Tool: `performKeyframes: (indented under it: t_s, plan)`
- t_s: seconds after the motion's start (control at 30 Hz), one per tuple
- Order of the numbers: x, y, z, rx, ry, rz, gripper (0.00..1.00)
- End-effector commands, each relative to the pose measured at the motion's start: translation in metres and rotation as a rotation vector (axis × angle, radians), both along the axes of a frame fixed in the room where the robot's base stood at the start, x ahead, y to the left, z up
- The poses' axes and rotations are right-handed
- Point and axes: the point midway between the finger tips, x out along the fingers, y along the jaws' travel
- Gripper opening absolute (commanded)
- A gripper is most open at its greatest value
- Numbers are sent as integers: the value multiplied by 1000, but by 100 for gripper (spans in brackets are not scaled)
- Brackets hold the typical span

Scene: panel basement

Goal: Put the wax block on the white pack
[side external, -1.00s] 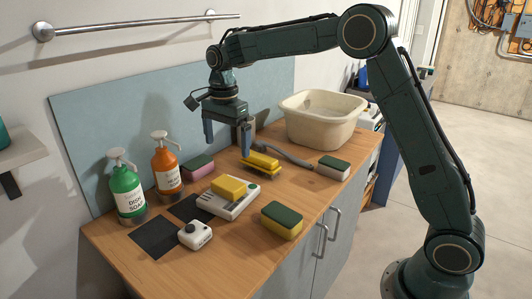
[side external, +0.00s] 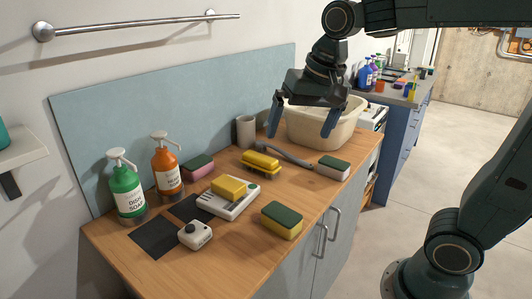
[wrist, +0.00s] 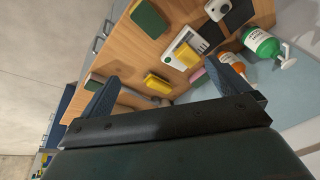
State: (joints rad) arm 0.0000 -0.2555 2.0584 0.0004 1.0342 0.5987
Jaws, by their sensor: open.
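The white pack (side external: 214,206) lies flat on the wooden counter, with slots on its top. A plain yellow block (side external: 229,187), which looks like the wax block, rests on it. In the wrist view the white pack (wrist: 177,43) and yellow block (wrist: 187,54) show near the top, right of centre. A second yellow block-like item (side external: 261,161) sits behind on the counter, also in the wrist view (wrist: 156,84); I cannot tell its material. My gripper (side external: 300,132) is open and empty, above the counter near the basin, clear of both. Its fingers (wrist: 170,85) are spread wide.
Green-topped sponges (side external: 282,220) and (side external: 333,167), a pink sponge (side external: 198,168), green (side external: 127,190) and orange (side external: 166,168) pump bottles, and a small white device (side external: 195,235) stand around. A grey-handled tool (side external: 285,155), grey cylinder (side external: 246,131) and cream basin (side external: 360,112) are at the back.

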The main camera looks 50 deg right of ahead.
Motion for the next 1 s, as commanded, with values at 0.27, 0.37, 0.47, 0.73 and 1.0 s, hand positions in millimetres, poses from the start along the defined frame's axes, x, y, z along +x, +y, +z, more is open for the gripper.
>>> performKeyframes:
  t_s: [0.27, 0.37, 0.47, 0.73, 1.0]
  plan:
    - [-67, 0, -11, -96, -91, 263, 100]
    - [-88, 0, -19, -136, -121, 355, 100]
    - [-105, 0, -28, -173, -147, 434, 100]
    - [-127, 0, -42, -230, -181, 547, 100]
    - [-128, 0, -43, -233, -182, 555, 100]
